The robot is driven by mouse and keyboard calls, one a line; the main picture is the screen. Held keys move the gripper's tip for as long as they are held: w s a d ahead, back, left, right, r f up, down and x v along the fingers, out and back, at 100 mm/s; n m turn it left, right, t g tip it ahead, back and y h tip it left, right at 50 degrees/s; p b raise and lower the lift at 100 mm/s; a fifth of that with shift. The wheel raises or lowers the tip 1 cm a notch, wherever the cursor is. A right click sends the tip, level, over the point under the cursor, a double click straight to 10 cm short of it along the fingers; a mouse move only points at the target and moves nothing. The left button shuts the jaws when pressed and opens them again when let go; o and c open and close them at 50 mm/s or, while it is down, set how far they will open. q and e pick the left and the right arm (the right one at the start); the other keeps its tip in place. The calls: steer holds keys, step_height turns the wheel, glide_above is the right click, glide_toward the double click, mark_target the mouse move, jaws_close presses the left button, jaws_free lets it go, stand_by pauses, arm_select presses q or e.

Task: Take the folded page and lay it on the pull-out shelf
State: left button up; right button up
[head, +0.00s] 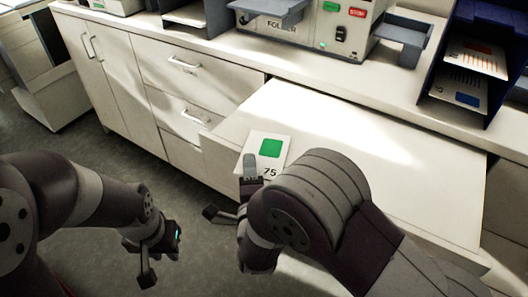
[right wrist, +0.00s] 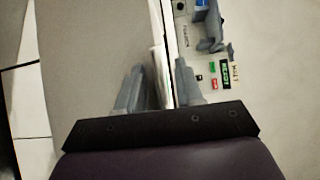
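The folded page (head: 270,147) is white with a green square and the number 75. It shows in front of the left end of the pull-out shelf (head: 345,170), a pale board out from the counter. My right gripper (head: 251,168) has a finger across the page's lower left. In the right wrist view the page (right wrist: 157,78) stands nearly edge-on between the fingers of my right gripper (right wrist: 160,72), which holds it upright. The far finger is hidden in the head view. My left gripper (head: 172,238) hangs over the floor, away from the page; its finger gap is unclear.
A folder machine (head: 310,30) with a red stop label stands on the counter behind the shelf. A dark blue rack (head: 460,85) with printed sheets stands at the right. White drawers (head: 185,75) are left of the shelf. The shelf top is bare.

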steer(key=shift+s, duration=0.1)
jaws_close()
step_height(320, 180, up, 4)
steer(key=shift+r, duration=0.1)
steer(key=s+d+r, duration=0.2)
steer(key=d+r, duration=0.1)
steer(key=d, duration=0.2)
steer(key=s+d+r+p, duration=0.1)
steer(key=s+d+r, duration=0.1)
steer(key=d, duration=0.3)
steer(key=shift+s+d+r, duration=0.35)
steer(key=shift+r, duration=0.5)
